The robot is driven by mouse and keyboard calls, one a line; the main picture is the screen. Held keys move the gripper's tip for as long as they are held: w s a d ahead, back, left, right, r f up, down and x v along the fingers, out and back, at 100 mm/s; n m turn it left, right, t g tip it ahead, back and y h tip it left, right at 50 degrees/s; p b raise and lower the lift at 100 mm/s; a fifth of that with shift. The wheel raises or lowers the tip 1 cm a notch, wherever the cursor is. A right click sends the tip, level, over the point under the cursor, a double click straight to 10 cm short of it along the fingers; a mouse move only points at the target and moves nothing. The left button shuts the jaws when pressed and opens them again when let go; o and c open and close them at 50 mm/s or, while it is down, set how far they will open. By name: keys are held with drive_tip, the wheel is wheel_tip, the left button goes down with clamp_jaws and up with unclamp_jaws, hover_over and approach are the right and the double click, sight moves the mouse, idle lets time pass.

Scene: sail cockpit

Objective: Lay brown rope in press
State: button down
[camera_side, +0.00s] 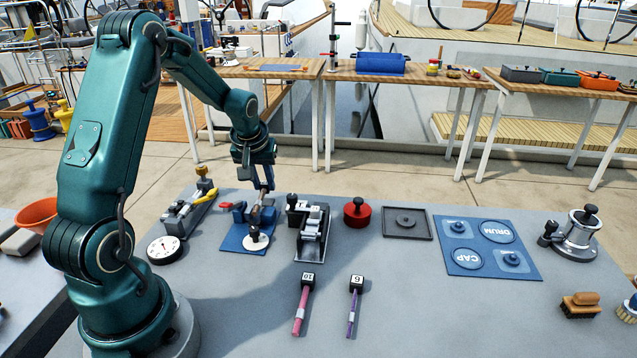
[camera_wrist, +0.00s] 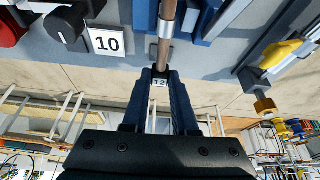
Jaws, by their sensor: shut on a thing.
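My gripper (camera_side: 262,186) is shut on the dark tagged end, marked 12, of the brown rope (camera_wrist: 167,14); its blue fingers show in the wrist view (camera_wrist: 160,85). The rope has a silver band and runs away from the fingers between blue blocks (camera_wrist: 203,18). In the side view it is mostly hidden below the gripper, over a blue clamp-like fixture (camera_side: 238,212) that looks like the press. A white disc with a black knob (camera_side: 256,240) stands at its front. I cannot tell whether the rope touches the fixture's bed.
A dark fixture (camera_side: 312,240) with a label stands right of the blue one, and a yellow-levered fixture (camera_side: 190,208) left of it. A pink rope (camera_side: 302,312) and a purple rope (camera_side: 353,314) lie in front. A red knobbed weight (camera_side: 357,213) stands farther right.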

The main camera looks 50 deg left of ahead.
drive_tip(key=shift+f, duration=0.6)
drive_tip(key=shift+r, duration=0.25)
drive_tip(key=shift+r, duration=0.4)
drive_tip(key=shift+f, duration=0.6)
idle(1.1)
drive_tip(key=shift+c, duration=1.1)
unclamp_jaws()
drive_tip(key=shift+r, duration=0.1)
drive_tip(key=shift+r, duration=3.5)
